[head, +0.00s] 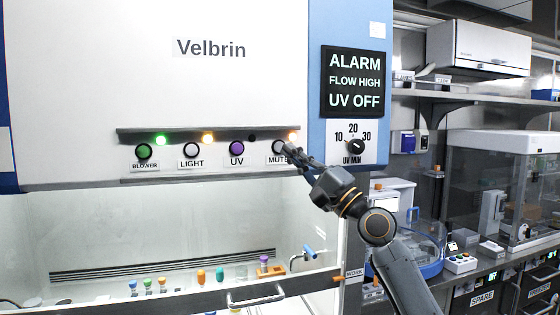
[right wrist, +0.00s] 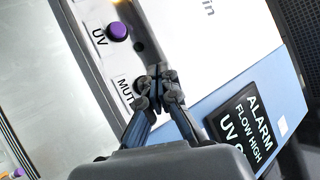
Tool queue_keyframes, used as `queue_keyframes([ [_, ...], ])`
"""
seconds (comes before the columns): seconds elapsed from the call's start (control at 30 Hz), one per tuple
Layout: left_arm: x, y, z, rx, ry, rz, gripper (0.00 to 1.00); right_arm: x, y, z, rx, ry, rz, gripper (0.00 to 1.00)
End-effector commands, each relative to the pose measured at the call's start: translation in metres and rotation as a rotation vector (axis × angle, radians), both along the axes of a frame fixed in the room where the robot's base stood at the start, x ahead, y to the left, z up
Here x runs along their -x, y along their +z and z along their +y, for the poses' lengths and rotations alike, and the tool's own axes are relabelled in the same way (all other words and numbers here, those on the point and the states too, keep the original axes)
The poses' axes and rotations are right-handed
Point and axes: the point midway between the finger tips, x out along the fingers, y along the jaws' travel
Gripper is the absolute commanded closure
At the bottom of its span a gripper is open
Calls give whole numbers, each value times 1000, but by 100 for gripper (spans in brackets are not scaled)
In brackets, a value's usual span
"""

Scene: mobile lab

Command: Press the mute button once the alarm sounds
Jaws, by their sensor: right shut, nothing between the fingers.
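The MUTE button (head: 277,147) is a pale round button in a dark ring on the cabinet's front panel. An orange lamp (head: 293,137) above it is lit. The display (head: 355,81) reads ALARM, FLOW HIGH, UV OFF. My right gripper (head: 288,149) is shut and empty, its fingertips at the right edge of the MUTE button. In the right wrist view the closed fingers (right wrist: 160,76) partly hide the MUTE button (right wrist: 140,85); I cannot tell whether they touch it. My left gripper is not in view.
The BLOWER (head: 144,151), LIGHT (head: 191,150) and UV (head: 237,148) buttons sit left in the same row. A UV MIN dial (head: 355,147) is right of my gripper. Below is the cabinet opening with small vials and a handle (head: 256,297). Shelves and a bench stand right.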

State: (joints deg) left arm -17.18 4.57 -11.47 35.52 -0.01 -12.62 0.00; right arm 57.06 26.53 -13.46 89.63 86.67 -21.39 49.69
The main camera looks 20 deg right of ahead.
Motion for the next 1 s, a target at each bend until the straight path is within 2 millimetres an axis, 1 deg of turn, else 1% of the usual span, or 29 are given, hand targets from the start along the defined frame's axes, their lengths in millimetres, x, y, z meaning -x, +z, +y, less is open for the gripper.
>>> queue_keyframes([
  [0.03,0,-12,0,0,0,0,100,-7,-4,1,-3,3,0,100],
  [0.1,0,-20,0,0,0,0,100,-15,-5,1,-2,1,-1,100],
  [0.3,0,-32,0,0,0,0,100,-32,-2,1,-1,1,0,100],
  [0.5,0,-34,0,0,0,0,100,-36,0,2,0,1,0,100],
  [1.0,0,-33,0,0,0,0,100,-35,0,2,0,1,0,100],
])
